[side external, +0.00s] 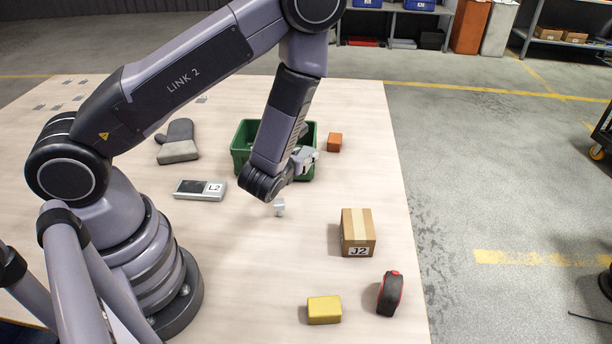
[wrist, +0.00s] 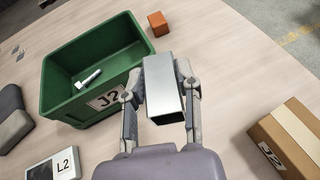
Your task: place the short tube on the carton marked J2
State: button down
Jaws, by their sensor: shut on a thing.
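My gripper (side external: 305,159) is shut on the short tube (wrist: 164,75), a shiny square metal tube whose open end faces the wrist camera. One finger lies on each side of it. In the side external view the tube is mostly lost among the fingers, by the green bin. The carton marked J2 (side external: 358,226) is a brown taped box standing on the table, nearer the side camera than the gripper. It also shows in the wrist view (wrist: 288,138), to the right of the tube and apart from it.
A green bin (wrist: 52,101), also marked J2, holds a small pale part (wrist: 88,78). An orange block (side external: 335,142), grey glove (side external: 178,142), L2 box (side external: 200,190), yellow block (side external: 324,310), tape measure (side external: 391,294) and small metal piece (side external: 279,207) lie around.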

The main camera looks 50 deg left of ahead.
jog(key=r+m+h, duration=0.1)
jog(key=h, duration=0.1)
send_over(358, 224)
jog(key=a, duration=0.1)
jog(key=shift+d+f+t, duration=0.4)
jog(key=shift+d+f, duration=0.15)
jog(key=shift+f, duration=3.3)
jog(key=shift+f, duration=0.1)
jog(key=c, duration=0.8)
grip_release()
